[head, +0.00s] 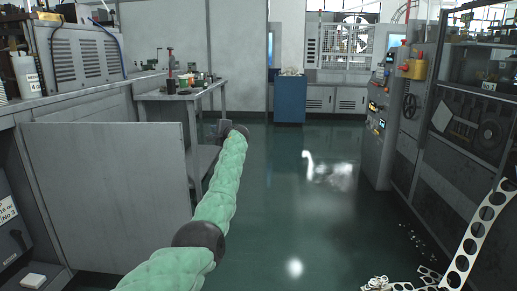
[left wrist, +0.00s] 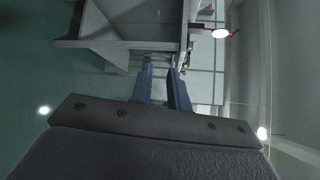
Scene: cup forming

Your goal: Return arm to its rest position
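My left arm, in a pale green sleeve with dark joints, reaches forward from the bottom of the head view. My left gripper (head: 224,127) is at its far end, mostly hidden behind the dark wrist joint, above the floor by the right side of the grey workbench. In the left wrist view, the two blue-grey fingers of the left gripper (left wrist: 163,77) stand apart with a gap and nothing held between them. My right arm and gripper do not show in either view.
The grey workbench (head: 165,97) with small items stands close left of my arm. A grey panel (head: 105,185) is nearer on the left. A machine (head: 395,110) stands on the right, with punched metal strips (head: 470,245) at lower right. The green floor (head: 300,220) between is open.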

